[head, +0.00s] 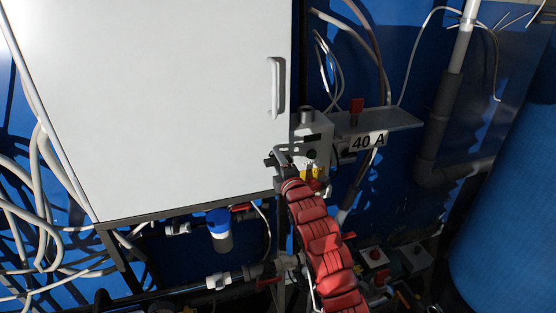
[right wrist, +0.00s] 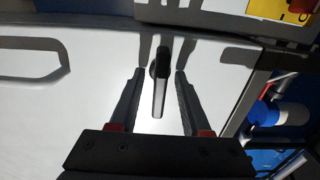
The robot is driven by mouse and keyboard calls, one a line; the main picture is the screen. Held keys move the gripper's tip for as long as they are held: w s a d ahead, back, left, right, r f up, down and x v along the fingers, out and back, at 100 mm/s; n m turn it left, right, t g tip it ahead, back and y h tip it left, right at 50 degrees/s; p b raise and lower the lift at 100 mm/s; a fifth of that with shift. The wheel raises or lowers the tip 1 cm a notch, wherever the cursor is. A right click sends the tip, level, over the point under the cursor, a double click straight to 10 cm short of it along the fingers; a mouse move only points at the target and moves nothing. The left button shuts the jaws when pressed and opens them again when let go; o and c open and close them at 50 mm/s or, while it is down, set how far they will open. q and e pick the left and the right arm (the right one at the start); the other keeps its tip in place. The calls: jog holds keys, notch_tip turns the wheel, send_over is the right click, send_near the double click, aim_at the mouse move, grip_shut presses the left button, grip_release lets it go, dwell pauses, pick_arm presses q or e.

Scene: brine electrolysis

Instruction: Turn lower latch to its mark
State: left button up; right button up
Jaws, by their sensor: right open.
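The lower latch (right wrist: 159,90) is a small dark knob with a grey lever on the white cabinet door (head: 150,95). In the right wrist view its lever points toward my palm. My right gripper (right wrist: 159,74) is open, with one finger on each side of the latch and a visible gap to both. In the head view my right gripper (head: 271,163) is at the door's lower right edge, and it hides the latch there. I cannot make out a mark beside the latch. My left gripper is not in view.
A long door handle (head: 275,87) stands out above the gripper. A grey shelf with a "40 A" label (head: 368,142) is to the right. A blue-capped filter (head: 219,230) and pipes are below the cabinet. A large blue tank (head: 510,210) is at far right.

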grip_shut()
dwell(0.3)
